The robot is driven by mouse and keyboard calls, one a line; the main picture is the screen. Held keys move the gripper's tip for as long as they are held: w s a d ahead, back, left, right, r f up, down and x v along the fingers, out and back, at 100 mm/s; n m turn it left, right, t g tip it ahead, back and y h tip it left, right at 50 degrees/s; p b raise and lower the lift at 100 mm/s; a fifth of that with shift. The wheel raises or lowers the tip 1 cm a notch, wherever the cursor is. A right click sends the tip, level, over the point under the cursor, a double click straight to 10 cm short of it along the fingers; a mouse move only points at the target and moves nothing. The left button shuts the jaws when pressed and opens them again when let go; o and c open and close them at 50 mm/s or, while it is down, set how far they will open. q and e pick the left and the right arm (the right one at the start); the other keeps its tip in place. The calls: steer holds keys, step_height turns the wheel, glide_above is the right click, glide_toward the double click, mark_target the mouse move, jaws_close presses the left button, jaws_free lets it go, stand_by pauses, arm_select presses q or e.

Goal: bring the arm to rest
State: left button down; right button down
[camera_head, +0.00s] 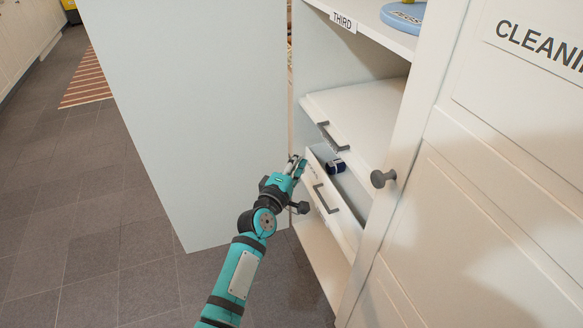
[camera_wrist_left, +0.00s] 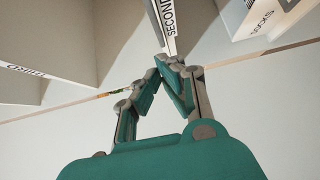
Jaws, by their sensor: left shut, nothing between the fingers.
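My left arm reaches in from the bottom of the head view, and my left gripper (camera_head: 297,163) is at the left front edge of a partly open white drawer (camera_head: 334,206). The left wrist view shows the left gripper (camera_wrist_left: 166,62) with its fingertips together and nothing between them. The fingertips are near a strip labelled SECOND (camera_wrist_left: 168,25); I cannot tell whether they touch it. A dark blue item (camera_head: 335,166) lies in the open drawer, close to the right of the gripper. My right gripper is not in view.
An upper drawer (camera_head: 352,112) with a grey handle is above the gripper. A large pale panel (camera_head: 200,110) stands to the left, and a door labelled CLEANING (camera_head: 480,170) to the right. A blue disc (camera_head: 402,17) sits on the THIRD shelf. Tiled floor (camera_head: 85,220) is clear at left.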

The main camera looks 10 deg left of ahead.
arm_select(q)
steer(key=s+a+f+m+g+p, duration=0.1)
steer(key=s+f+m+g, duration=0.2)
steer(key=s+f, duration=0.75)
steer(key=s+a+f+m+g+y, duration=0.1)
steer(key=s+f+m+g, duration=0.4)
steer(key=f, duration=1)
steer(key=s+a+f+m+g+p, duration=0.1)
steer(key=s+f+m, duration=0.1)
steer(key=s+f, duration=0.9)
steer(key=s+a+f+m+g, duration=0.2)
steer(key=s+f, duration=0.3)
steer(key=s, duration=0.6)
steer(key=s+a+f+m+g+y, duration=0.1)
steer(key=s+a+f+m+g, duration=0.2)
steer(key=s, duration=0.7)
steer(key=s+a+f+m+g+y, duration=0.1)
steer(key=s+a+f+m+g, duration=0.1)
steer(key=s+f, duration=0.5)
steer(key=s+m, duration=0.1)
steer(key=s, duration=0.3)
steer(key=shift+s+a+f+g, duration=0.2)
steer(key=shift+s+a+g, duration=0.1)
steer(key=shift+s+a, duration=0.05)
